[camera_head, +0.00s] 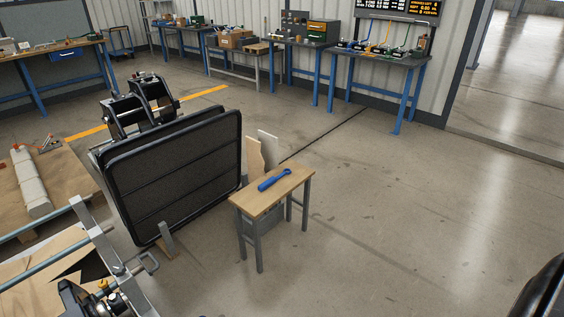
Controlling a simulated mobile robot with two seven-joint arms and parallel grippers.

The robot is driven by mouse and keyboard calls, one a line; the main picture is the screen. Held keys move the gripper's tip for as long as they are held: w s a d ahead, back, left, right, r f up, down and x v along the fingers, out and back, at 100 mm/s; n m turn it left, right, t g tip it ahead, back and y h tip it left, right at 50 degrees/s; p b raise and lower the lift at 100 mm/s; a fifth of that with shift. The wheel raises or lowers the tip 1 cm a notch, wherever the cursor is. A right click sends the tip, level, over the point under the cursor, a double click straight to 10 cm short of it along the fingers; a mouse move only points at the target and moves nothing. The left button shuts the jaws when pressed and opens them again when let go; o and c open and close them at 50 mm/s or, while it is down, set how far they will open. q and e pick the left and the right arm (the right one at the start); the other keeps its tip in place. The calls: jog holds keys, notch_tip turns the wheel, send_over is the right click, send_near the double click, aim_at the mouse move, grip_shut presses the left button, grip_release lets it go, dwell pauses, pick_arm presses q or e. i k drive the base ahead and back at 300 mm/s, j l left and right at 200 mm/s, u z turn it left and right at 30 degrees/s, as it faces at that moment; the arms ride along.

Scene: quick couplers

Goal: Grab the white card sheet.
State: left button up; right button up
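A pale white sheet (268,143), which looks like the white card sheet, stands upright behind the small wooden-topped table. Its lower part is hidden by a tan sheet and the table. The tan sheet (254,158) with a wavy edge stands just in front and to the left of it. Neither of my grippers can be made out in this view.
The small table (245,201) holds a blue tool (274,180). A large black panel (175,170) stands left of it. Workbenches (390,60) line the back wall. A pallet-like load (70,190) lies far left. The floor (420,200) at right is clear.

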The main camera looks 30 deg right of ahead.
aim_at(269, 148)
jog(key=i+l+z, duration=0.15)
jog(key=i+l, duration=0.45)
jog(key=l, duration=0.2)
jog(key=i+l+z, duration=0.15)
jog(key=i+l, duration=0.45)
jog(key=l, duration=0.15)
